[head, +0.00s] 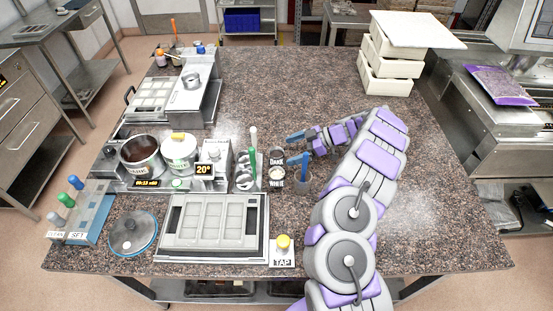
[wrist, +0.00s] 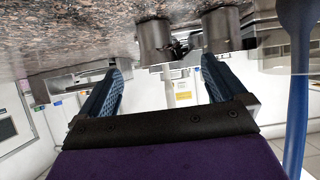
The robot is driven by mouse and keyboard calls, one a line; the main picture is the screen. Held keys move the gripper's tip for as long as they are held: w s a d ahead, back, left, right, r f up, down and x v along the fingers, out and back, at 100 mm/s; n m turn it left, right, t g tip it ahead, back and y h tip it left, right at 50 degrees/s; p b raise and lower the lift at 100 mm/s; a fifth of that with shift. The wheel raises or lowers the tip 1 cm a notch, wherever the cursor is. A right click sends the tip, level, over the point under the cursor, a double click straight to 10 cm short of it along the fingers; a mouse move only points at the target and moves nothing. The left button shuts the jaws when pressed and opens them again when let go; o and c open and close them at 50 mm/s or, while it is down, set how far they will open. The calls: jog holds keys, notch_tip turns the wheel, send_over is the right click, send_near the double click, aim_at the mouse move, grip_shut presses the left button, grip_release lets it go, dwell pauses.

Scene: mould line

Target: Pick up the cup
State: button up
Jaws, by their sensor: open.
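Two small dark-grey metal cups stand side by side on the speckled counter in the head view. The farther one (head: 277,154) is by the DARK label and the nearer one (head: 276,173) by the WHITE label; which cup is meant I cannot tell. My gripper (head: 302,146) is open and empty, low over the counter, just right of the cups, pointing left. The upside-down wrist view shows two grey cups: one (wrist: 156,40) lies ahead between the open fingertips (wrist: 164,66), the other (wrist: 221,28) towards the right finger. Both look apart from the fingers.
A blue-handled tool (head: 305,166) stands in a grey holder (head: 302,183) close to my gripper's near side. White boxes (head: 388,67) stand back right. The counter's far middle is clear.

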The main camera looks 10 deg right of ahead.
jog(key=shift+f+b+x, duration=0.2)
jog(key=shift+x, duration=1.25)
jog(key=shift+f+b+x, duration=0.15)
jog(key=shift+f+x, duration=0.05)
jog(key=shift+x, duration=1.3)
jog(key=shift+s+d, duration=0.15)
jog(key=shift+d, duration=0.05)
jog(key=c, duration=1)
notch_tip(320, 180, up, 15)
jog(key=shift+r, duration=0.1)
notch_tip(320, 180, up, 6)
jog(key=m+t+h, duration=0.3)
jog(key=m+t, duration=0.3)
jog(key=m, duration=0.1)
send_over(283, 151)
jog(key=d, duration=0.2)
jog(key=shift+s+d+r+m+t+h, duration=0.55)
jog(key=shift+s+r+m+h, duration=0.15)
jog(key=shift+r+m+h, duration=0.3)
jog(key=shift+s+d+r+m+t+h, duration=0.5)
jog(key=shift+s+r+m+h, duration=0.25)
jog(key=shift+r, duration=0.35)
jog(key=shift+s+d+r+m+t+h, duration=0.45)
jog(key=shift+s+r+m+t+h, duration=0.15)
jog(key=shift+r+m+h, duration=0.4)
